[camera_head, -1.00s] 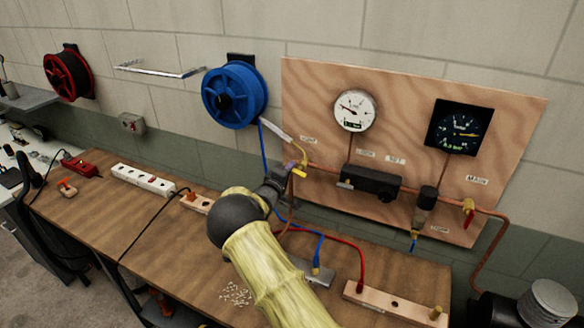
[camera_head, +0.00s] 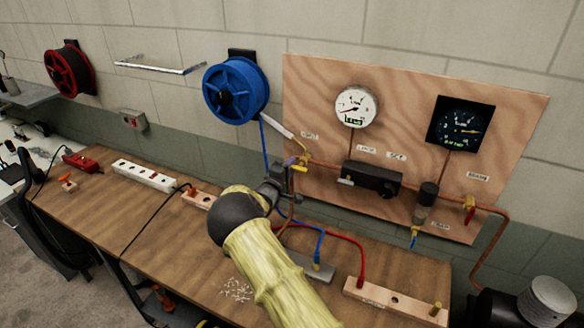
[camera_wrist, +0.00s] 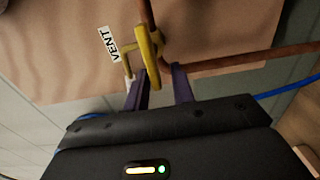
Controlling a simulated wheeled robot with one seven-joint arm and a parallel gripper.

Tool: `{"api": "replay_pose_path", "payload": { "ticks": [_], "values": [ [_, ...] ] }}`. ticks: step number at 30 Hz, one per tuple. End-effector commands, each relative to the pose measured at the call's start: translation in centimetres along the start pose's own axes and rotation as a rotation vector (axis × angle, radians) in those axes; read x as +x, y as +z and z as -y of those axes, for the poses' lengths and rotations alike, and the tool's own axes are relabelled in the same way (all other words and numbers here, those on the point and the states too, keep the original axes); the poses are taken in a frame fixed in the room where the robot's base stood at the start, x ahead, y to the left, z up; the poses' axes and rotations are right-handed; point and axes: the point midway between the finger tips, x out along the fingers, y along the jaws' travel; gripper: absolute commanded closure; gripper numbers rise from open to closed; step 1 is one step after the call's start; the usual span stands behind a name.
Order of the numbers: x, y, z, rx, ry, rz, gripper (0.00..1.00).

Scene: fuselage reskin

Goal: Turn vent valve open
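The vent valve's yellow handle (camera_wrist: 149,55) stands out in the wrist view beside the VENT label (camera_wrist: 110,44), its long side roughly in line with the upper copper pipe. In the head view the handle (camera_head: 301,167) is small, at the left edge of the wooden gauge panel (camera_head: 310,85). Contact with the handle cannot be made out. In the head view my gripper (camera_head: 284,170) is at the valve, partly hidden by my wrist.
A white gauge (camera_head: 356,107) and a black gauge (camera_head: 461,127) sit on the panel. A red-handled valve (camera_head: 469,207) is at its right. A blue hose reel (camera_head: 236,90) hangs left of the panel. Hoses and a power strip (camera_head: 144,178) lie on the bench (camera_head: 110,222).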

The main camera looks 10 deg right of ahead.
Motion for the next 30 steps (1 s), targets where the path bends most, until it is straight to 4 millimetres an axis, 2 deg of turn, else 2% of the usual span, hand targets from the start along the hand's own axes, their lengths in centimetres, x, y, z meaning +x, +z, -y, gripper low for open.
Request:
{"api": "replay_pose_path", "payload": {
  "ticks": [10, 14, 20, 30],
  "values": [
    [0.0, 0.0, -0.2, 0.003, 0.003, 0.001, 0.69],
    [-0.7, 0.0, -0.1, 0.004, 0.003, 0.001, 0.69],
    [-3.4, 0.1, 0.1, 0.003, 0.002, 0.001, 0.69],
    [-10.2, 0.0, 0.2, 0.004, 0.002, 0.000, 0.69]
  ]
}}
